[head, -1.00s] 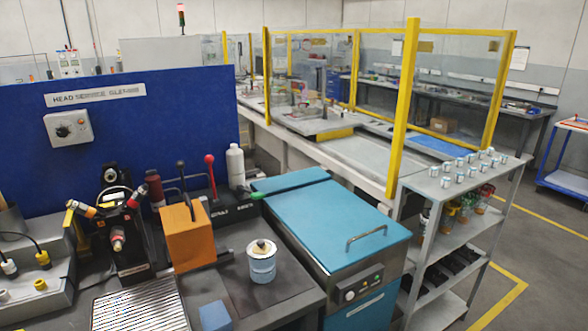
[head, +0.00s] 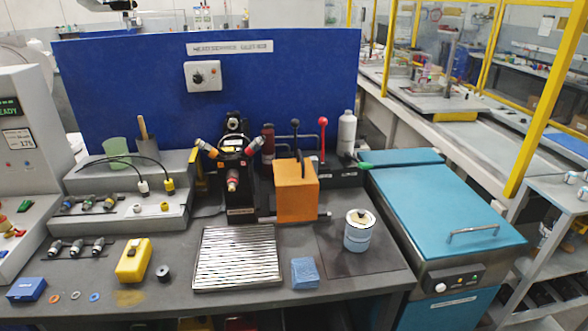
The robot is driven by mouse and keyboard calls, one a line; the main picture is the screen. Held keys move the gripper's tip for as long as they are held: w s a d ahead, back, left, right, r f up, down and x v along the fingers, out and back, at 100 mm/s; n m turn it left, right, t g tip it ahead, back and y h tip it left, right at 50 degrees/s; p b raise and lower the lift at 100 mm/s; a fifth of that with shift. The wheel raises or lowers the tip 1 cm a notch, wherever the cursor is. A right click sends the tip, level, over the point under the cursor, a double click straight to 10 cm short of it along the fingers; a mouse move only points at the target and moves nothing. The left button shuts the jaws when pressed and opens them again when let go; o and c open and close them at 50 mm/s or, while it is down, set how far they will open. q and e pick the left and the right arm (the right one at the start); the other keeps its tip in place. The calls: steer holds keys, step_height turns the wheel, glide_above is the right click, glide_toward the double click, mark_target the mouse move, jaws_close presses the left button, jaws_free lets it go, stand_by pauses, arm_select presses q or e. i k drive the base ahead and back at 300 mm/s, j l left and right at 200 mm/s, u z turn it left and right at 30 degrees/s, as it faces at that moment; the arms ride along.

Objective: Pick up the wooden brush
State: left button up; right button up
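A light-brown wooden handle (head: 143,128) stands upright at the back left of the bench, in front of the blue panel. It looks like the wooden brush. Its lower end is beside a green translucent cup (head: 117,152), and I cannot make out bristles. Neither of my grippers shows in the head view.
A grey stepped block (head: 125,210) with cables stands before the handle. A ribbed metal tray (head: 237,258), yellow device (head: 134,261), orange block (head: 297,191), blue sponge (head: 305,273) and white-blue can (head: 358,231) occupy the bench. A teal-lidded machine (head: 440,210) stands right.

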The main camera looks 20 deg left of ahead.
mark_target(145, 134)
steer(key=u, duration=1.65)
